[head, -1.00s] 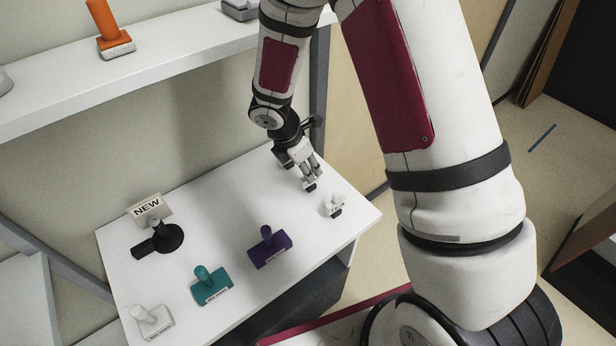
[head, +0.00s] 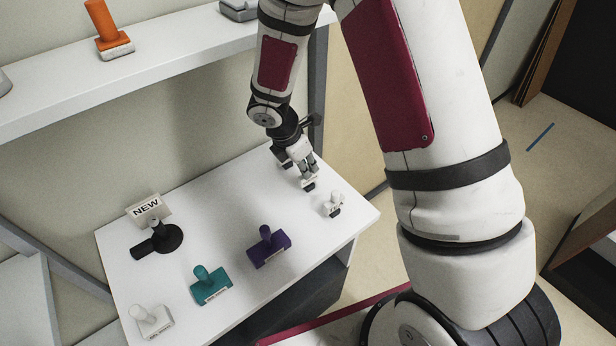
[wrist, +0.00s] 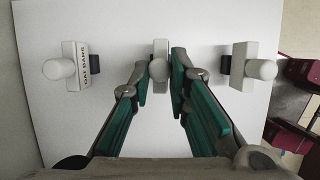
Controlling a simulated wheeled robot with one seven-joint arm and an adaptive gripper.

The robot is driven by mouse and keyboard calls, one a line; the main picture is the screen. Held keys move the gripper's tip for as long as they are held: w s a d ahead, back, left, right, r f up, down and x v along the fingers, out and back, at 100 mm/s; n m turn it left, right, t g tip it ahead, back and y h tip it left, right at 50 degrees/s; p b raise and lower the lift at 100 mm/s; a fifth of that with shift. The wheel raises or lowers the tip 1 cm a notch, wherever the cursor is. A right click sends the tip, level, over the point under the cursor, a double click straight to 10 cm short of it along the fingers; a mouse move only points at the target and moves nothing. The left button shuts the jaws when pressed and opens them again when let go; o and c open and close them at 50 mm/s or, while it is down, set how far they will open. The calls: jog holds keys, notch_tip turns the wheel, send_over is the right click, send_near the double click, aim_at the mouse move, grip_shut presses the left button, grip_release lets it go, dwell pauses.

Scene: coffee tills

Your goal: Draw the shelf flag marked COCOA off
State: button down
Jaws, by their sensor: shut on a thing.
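My gripper (head: 307,176) is low over the back right of the white table. In the wrist view my gripper (wrist: 160,80) has its two teal-padded fingers on either side of a white round-knobbed flag (wrist: 159,68) and is shut on it. The fingers hide much of that flag, and I cannot read its label. A similar white flag (wrist: 77,66) at the left reads OAT BARS. Another white flag (wrist: 248,68) stands at the right with no readable label. The word COCOA cannot be read in any view.
A small white piece (head: 334,203) stands near the right edge. Purple (head: 270,250), teal (head: 210,288) and white (head: 153,322) handled blocks stand along the front. A shelf (head: 170,62) overhangs the back.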

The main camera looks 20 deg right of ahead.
jog(key=shift+r+p, duration=0.85)
jog(key=shift+r, duration=1.65)
